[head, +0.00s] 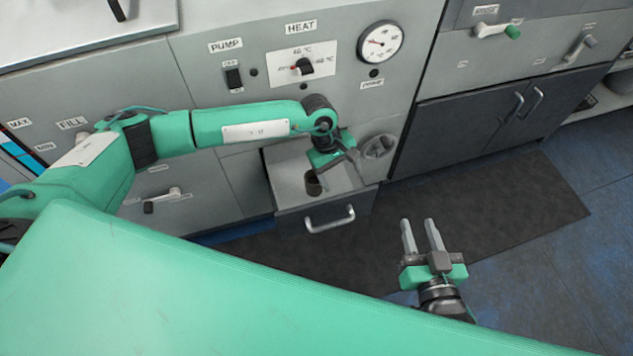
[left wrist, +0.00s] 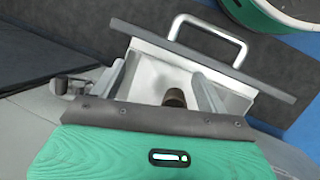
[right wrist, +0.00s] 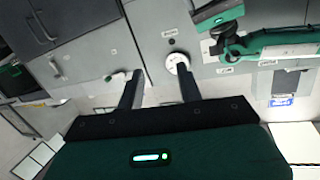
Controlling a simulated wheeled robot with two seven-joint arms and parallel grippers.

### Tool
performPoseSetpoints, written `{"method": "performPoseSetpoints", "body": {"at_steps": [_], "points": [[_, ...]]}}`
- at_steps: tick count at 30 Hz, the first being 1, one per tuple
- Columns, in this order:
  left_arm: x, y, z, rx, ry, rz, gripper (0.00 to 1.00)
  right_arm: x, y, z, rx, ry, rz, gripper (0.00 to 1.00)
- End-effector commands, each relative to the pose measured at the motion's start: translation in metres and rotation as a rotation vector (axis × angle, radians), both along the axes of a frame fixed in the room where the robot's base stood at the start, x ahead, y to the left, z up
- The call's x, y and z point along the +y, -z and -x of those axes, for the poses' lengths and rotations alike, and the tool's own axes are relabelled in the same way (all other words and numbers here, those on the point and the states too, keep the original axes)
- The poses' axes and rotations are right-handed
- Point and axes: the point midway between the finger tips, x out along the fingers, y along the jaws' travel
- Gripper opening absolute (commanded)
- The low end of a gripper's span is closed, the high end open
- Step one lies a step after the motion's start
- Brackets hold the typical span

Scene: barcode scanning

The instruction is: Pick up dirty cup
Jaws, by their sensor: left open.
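The dirty cup (head: 313,184) is a small dark brown cup standing upright in an open drawer (head: 290,188). It also shows in the left wrist view (left wrist: 174,97), on the drawer floor, between the two fingers as seen from there and closer to the right one. My left gripper (head: 348,160) is open and empty over the drawer, above and to the right of the cup in the head view. The cup is apart from the fingers. My right gripper (head: 417,222) is open and empty, out over the floor to the right of the drawer.
The drawer's metal handle (head: 330,218) faces the floor mat (head: 500,205). A grey round holder-like piece (head: 378,147) sits close right of my left gripper. The panel with the dial gauge (head: 380,43) rises behind. Free floor lies around my right gripper.

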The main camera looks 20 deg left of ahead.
Motion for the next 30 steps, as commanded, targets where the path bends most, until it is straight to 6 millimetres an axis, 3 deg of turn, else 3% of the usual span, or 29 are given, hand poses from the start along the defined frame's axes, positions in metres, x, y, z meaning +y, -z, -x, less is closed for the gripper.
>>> {"method": "performPoseSetpoints", "body": {"at_steps": [1, 3, 7, 11, 21, 30], "points": [[0.025, 0.008, -0.011, -0.038, 0.050, -0.098, 0.76, 0.002, -0.003, 0.002, -0.035, -0.001, -0.019, 0.36], [0.054, 0.013, -0.022, -0.075, 0.111, -0.217, 0.76, 0.004, -0.012, 0.004, -0.095, -0.002, -0.050, 0.36], [0.079, 0.016, -0.031, -0.100, 0.161, -0.320, 0.76, 0.007, -0.030, 0.007, -0.187, 0.000, -0.097, 0.36], [0.084, 0.024, -0.032, -0.100, 0.171, -0.342, 0.76, 0.007, -0.041, 0.007, -0.244, 0.004, -0.118, 0.36], [0.083, 0.087, -0.031, -0.100, 0.169, -0.339, 0.76, -0.009, -0.095, 0.000, -0.528, 0.047, -0.180, 0.36], [0.083, 0.107, -0.031, -0.101, 0.170, -0.337, 0.76, -0.016, -0.116, 0.002, -0.643, 0.061, -0.205, 0.36]]}}
